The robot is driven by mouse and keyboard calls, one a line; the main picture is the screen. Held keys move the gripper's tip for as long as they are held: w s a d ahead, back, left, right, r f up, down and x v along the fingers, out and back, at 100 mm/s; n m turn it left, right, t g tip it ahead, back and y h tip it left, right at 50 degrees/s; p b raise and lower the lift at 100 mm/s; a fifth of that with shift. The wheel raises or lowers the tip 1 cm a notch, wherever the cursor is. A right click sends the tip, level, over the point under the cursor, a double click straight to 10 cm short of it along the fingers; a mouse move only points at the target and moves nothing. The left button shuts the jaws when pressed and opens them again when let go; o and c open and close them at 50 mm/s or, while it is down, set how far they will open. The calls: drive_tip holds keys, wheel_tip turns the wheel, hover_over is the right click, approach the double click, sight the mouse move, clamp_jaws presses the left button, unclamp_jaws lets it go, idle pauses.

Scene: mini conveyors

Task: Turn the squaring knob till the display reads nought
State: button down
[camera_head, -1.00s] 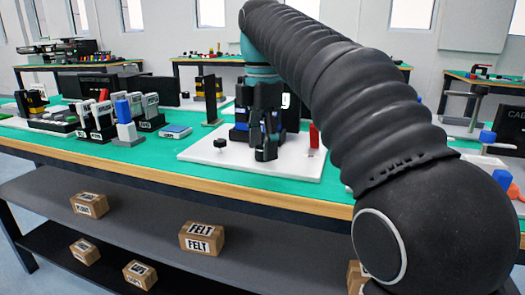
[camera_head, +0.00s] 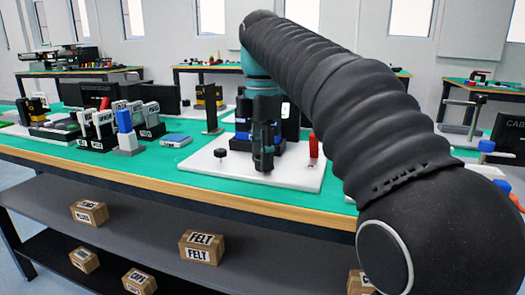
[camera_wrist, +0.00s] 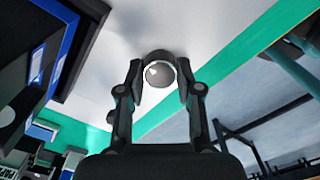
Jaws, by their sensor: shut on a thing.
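My gripper (camera_head: 264,160) points down over a white board (camera_head: 205,163) on the green bench. In the wrist view its two fingers (camera_wrist: 160,80) are shut on a round knob (camera_wrist: 160,74) with a pale top and dark rim. In the head view my gripper hides this knob. A dark panel (camera_head: 291,128) stands behind my gripper. A small white patch (camera_head: 285,109) shows on it, mostly covered, and I cannot read any figure.
A small black knob (camera_head: 220,153) and a red upright piece (camera_head: 313,147) stand on the board, left and right of my gripper. A blue-and-white block (camera_head: 126,130) and several labelled blocks stand farther left. Boxes marked FELT (camera_head: 201,247) and others lie on the shelf below.

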drive_tip(key=m+p, duration=0.3)
drive_tip(key=shift+r, duration=0.2)
drive_tip(key=m+p, duration=0.3)
drive_tip(key=shift+m, duration=0.3)
drive_tip(key=m+p, duration=0.2)
drive_tip(key=m, duration=0.1)
drive_tip(key=shift+f+m, duration=0.15)
drive_tip(key=shift+m, duration=0.25)
drive_tip(key=m, duration=0.2)
drive_tip(key=shift+f+m+p, duration=0.1)
drive_tip(key=shift+m+p, duration=0.2)
drive_tip(key=m, duration=0.3)
drive_tip(key=shift+m, duration=0.3)
drive_tip(key=m, duration=0.4)
drive_tip(key=shift+m, duration=0.3)
drive_tip(key=m, duration=0.4)
drive_tip(key=shift+d+m, duration=0.1)
drive_tip(key=shift+m, duration=1.7)
